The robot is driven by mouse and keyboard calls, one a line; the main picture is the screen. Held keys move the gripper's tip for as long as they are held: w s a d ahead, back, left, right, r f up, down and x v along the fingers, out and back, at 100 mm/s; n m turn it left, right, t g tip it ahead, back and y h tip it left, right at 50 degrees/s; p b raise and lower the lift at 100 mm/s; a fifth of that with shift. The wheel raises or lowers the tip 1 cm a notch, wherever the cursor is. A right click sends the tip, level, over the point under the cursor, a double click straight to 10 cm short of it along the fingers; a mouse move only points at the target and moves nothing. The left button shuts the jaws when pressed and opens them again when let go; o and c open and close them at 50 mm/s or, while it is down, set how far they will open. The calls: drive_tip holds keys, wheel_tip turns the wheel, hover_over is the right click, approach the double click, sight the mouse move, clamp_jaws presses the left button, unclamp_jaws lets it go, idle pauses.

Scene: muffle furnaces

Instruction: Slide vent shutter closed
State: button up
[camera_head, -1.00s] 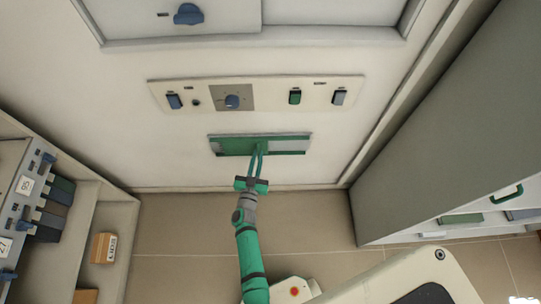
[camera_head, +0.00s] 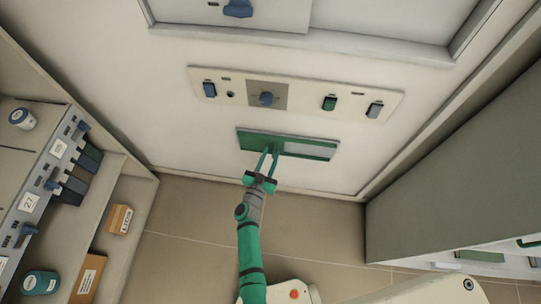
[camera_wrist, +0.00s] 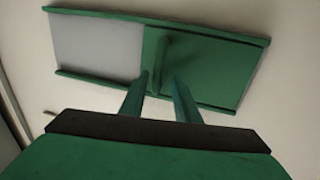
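The vent (camera_head: 312,150) is a long slot with green rails, low on the white furnace front. Its green shutter plate (camera_head: 252,141) covers the left part in the head view, and a grey area shows to the right. In the wrist view the green plate (camera_wrist: 205,72) is on the right and the grey area on the left. A green upright handle (camera_wrist: 165,50) stands out from the plate. My gripper (camera_head: 271,151) is at the vent with its fingers apart. In the wrist view its fingertips (camera_wrist: 163,75) lie either side of the handle's lower end; contact is not clear.
A control panel (camera_head: 300,95) with switches and a knob is above the vent. A shelf unit (camera_head: 125,170) with boxes and jars stands at left, and a grey cabinet (camera_head: 450,170) at right. Tiled floor (camera_head: 190,225) is free below the furnace.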

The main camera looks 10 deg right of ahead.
drive_tip(key=v, duration=1)
drive_tip(key=shift+s+a, duration=0.2)
drive_tip(key=shift+s, duration=0.15)
drive_tip(key=shift+a, duration=0.1)
drive_tip(key=s+a+r+n+t+y, duration=0.1)
drive_tip(key=s+a+r+y, duration=0.25)
drive_tip(key=s, duration=0.45)
drive_tip(key=s+a+r+n+t+y, duration=0.1)
drive_tip(key=s+a+r+y, duration=0.1)
drive_tip(key=s+a+r, duration=0.4)
drive_tip(key=s+d+r+n+y, duration=0.2)
drive_tip(key=s+r, duration=0.4)
drive_tip(key=s, duration=0.1)
drive_tip(key=s+d+r+n+g+y, duration=0.1)
drive_tip(key=s+r+n+y, duration=0.1)
drive_tip(key=s+r, duration=0.4)
drive_tip(key=shift+s+d+r+n+g, duration=0.3)
drive_tip(key=shift+s+d+r+n, duration=0.1)
drive_tip(key=shift+r, duration=0.4)
drive_tip(key=shift+y, duration=0.25)
